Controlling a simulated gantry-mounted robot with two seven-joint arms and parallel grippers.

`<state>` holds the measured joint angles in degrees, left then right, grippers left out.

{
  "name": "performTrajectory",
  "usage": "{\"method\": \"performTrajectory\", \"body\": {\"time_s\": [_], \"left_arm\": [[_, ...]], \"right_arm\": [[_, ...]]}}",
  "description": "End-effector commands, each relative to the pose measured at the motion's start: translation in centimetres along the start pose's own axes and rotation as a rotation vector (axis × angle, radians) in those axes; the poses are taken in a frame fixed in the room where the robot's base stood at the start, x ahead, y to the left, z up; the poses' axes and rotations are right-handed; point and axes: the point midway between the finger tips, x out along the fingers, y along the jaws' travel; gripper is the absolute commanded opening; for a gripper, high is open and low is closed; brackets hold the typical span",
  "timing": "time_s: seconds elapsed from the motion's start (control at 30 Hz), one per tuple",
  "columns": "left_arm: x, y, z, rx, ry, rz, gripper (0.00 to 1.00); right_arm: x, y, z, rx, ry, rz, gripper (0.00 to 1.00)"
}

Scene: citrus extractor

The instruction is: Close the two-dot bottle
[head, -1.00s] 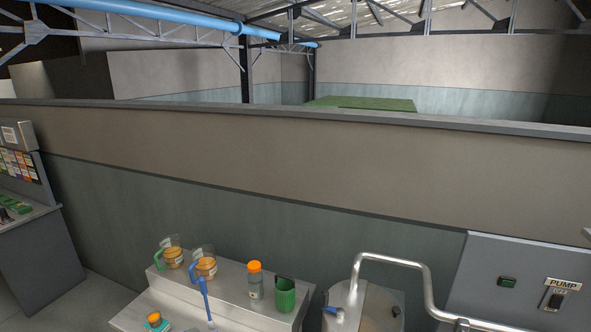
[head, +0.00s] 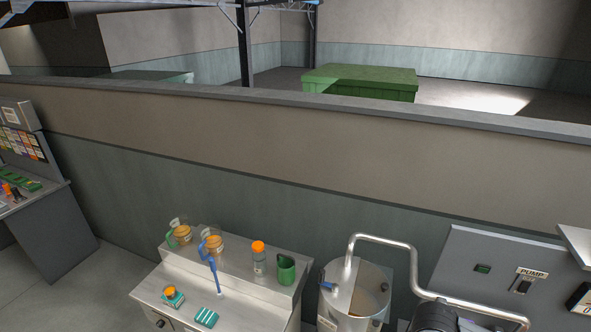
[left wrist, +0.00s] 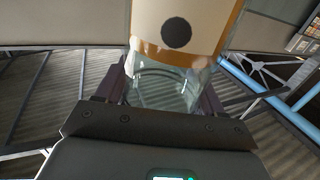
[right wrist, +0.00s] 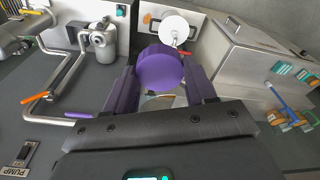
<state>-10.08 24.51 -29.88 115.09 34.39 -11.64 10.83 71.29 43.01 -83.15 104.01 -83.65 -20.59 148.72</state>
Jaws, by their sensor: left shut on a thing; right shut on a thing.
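My left gripper (left wrist: 165,88) is shut on a clear bottle (left wrist: 150,48) in the left wrist view. The bottle has a cream label edged in amber, and one dark dot shows on it. The rest of the label and the bottle's mouth are out of view, so I cannot count its dots. In the right wrist view my right gripper (right wrist: 160,88) is shut on a round purple cap (right wrist: 160,68), held between its fingers. Something pale shows just below the cap; I cannot tell what it is. Neither gripper shows in the head view.
A steel bench (head: 240,288) holds jugs of amber liquid (head: 213,248), an orange-capped bottle (head: 259,262), a green jug (head: 286,268) and a blue-handled tool (head: 211,264). A steel tank (head: 340,302) with a bent pipe stands right of it, near the pump panel (head: 482,268).

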Motion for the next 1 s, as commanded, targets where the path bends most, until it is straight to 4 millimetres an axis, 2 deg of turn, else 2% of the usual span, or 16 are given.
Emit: {"method": "performTrajectory", "body": {"time_s": [0.33, 0.47, 0.67, 1.0], "left_arm": [[0.0, 0.1, -0.1, 0.0, 0.001, 0.004, 0.13], [-0.1, 0.8, -0.4, 0.001, 0.002, 0.038, 0.13], [-0.7, 3.9, -1.5, 0.003, 0.004, 0.181, 0.13], [-2.2, 11.3, -3.9, 0.002, 0.005, 0.512, 0.13]], "right_arm": [[0.0, 0.0, 0.0, 0.0, 0.0, 0.0, 0.27], [0.0, 0.0, 0.0, 0.0, 0.0, 0.0, 0.27], [0.0, 0.0, 0.0, 0.0, 0.0, 0.0, 0.27], [0.0, 0.0, 0.0, 0.0, 0.0, 0.0, 0.27]]}}
